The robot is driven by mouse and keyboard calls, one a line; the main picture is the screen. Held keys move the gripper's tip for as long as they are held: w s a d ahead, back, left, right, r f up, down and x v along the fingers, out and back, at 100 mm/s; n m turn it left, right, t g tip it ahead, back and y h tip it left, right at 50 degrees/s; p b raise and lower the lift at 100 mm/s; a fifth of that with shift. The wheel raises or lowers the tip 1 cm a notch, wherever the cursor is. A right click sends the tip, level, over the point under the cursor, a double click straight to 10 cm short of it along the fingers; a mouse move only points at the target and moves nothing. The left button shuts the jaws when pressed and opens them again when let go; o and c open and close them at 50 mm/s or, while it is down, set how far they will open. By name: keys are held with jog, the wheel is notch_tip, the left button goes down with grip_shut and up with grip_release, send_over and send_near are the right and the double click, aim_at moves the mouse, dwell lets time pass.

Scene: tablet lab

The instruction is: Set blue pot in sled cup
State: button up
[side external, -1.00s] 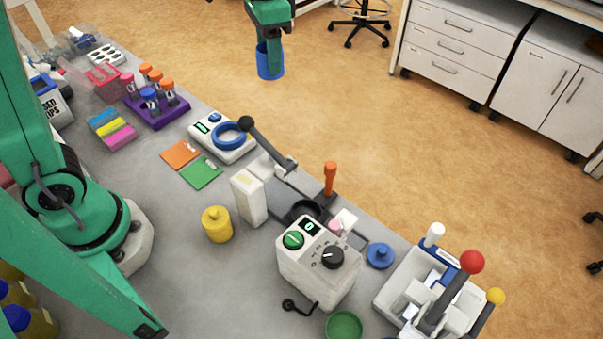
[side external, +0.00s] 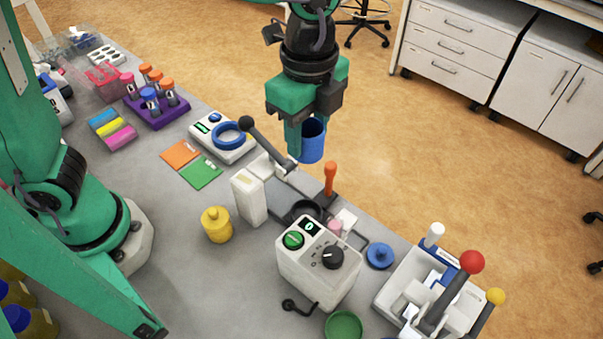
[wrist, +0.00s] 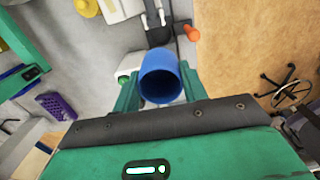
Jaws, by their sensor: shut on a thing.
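My gripper (side external: 306,138) is shut on the blue pot (side external: 313,142) and holds it up in the air, above the bench's far edge. In the wrist view the blue pot (wrist: 161,78) sits between the two green fingers, its open mouth facing the camera. The sled cup (side external: 304,211), a dark round holder, is on the rail behind the white machine with the green button (side external: 318,262). The cup is below and apart from the pot. An orange handle (side external: 330,178) stands beside it.
A white device with a blue ring (side external: 229,134) and a dark lever (side external: 262,140) stand left of the gripper. A white block (side external: 249,197) and yellow pot (side external: 216,224) are left of the cup. A blue lid (side external: 379,256) and white bin (side external: 392,290) lie right.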

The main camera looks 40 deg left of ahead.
send_near(307, 200)
jog(key=shift+s+d+r, duration=0.2)
jog(key=shift+s+d, duration=0.25)
jog(key=shift+s, duration=0.1)
jog(key=shift+s+d+r, duration=0.15)
jog(key=shift+s+d, duration=0.25)
jog(key=shift+s, duration=0.15)
jog(key=shift+f, duration=0.15)
jog(key=shift+f, duration=2.95)
jog(key=shift+f, duration=0.45)
jog(key=o, duration=1.4)
jog(key=shift+w+r, duration=0.1)
jog(key=shift+r, duration=0.05)
